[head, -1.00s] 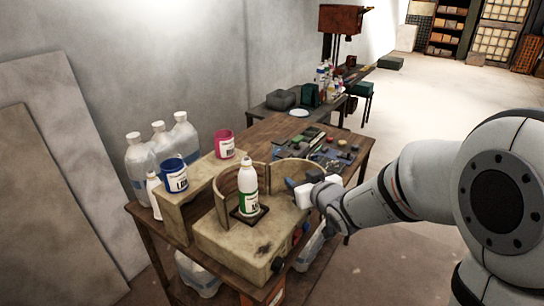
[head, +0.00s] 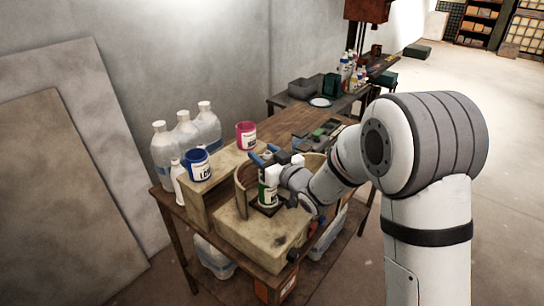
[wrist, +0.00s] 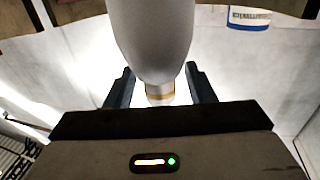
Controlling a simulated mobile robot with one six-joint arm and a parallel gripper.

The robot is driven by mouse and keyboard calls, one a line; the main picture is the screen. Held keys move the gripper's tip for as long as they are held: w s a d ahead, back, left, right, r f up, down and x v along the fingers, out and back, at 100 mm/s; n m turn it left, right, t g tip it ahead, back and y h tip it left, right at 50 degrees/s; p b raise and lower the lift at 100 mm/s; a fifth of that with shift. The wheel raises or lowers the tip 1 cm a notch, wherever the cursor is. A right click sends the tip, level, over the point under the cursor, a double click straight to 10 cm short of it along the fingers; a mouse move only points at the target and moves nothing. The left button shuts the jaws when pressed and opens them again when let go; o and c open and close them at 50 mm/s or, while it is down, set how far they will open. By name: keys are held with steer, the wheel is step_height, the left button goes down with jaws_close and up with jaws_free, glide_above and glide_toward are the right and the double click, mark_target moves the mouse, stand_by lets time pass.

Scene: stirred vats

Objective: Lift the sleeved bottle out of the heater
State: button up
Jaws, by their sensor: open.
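The white bottle (head: 268,192) with a green label stands upright in the heater (head: 262,232), a tan block with curved upright walls. In the wrist view, the bottle (wrist: 155,35) comes down from the top edge and narrows to a neck and cap between the two dark fingers. My gripper (wrist: 160,82) is open, with one finger on each side of the bottle. I cannot tell whether either finger touches it.
The curved wall (head: 242,180) rises close beside the bottle. Tools lie on the bench beyond.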

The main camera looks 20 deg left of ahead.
steer(key=shift+w+a, duration=0.15)
steer(key=shift+a, duration=0.05)
steer(key=c, duration=1)
steer(key=shift+r+p, duration=3.25)
steer(key=shift+r, duration=4.05)
steer(key=shift+c, duration=0.3)
